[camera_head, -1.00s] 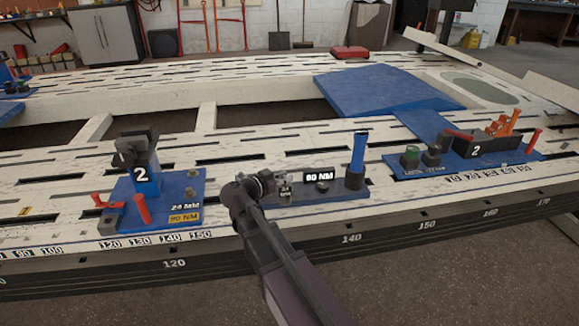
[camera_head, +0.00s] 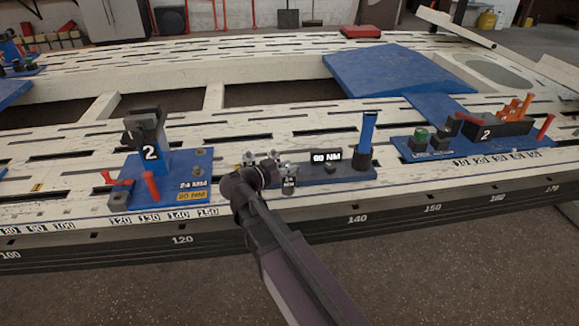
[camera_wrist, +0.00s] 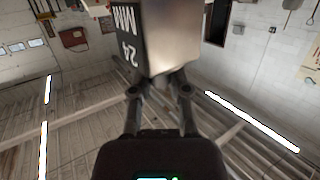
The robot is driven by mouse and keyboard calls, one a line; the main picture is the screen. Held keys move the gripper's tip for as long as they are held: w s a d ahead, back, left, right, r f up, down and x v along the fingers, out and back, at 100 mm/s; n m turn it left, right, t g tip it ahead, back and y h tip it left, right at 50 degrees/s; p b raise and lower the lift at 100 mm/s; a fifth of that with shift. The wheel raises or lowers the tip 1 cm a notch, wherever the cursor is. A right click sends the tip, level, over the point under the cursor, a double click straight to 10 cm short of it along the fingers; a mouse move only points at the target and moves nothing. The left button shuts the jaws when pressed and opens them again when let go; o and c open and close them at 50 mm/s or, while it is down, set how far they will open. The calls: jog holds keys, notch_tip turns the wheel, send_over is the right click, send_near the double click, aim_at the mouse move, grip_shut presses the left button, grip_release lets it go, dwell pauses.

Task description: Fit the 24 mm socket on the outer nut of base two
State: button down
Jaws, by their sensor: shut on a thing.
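My gripper (camera_head: 279,168) is shut on a grey socket marked 24 MM (camera_head: 289,187). The wrist view shows the socket (camera_wrist: 178,38) between the two fingers (camera_wrist: 160,80), its black label facing left. In the head view the socket is just in front of the tool holder, clear of the blue base.
The dark holder strip (camera_head: 345,172) with an NM display and a blue upright (camera_head: 367,133) is behind my gripper. A second blue tray (camera_head: 412,152) with a black block marked 2 and orange handles is at right. The slotted white bench (camera_head: 80,152) has bare patches between.

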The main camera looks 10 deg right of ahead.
notch_tip(320, 180, up, 10)
jog(key=p, duration=1)
jog(key=shift+r, duration=0.15)
jog(key=shift+a, duration=0.15)
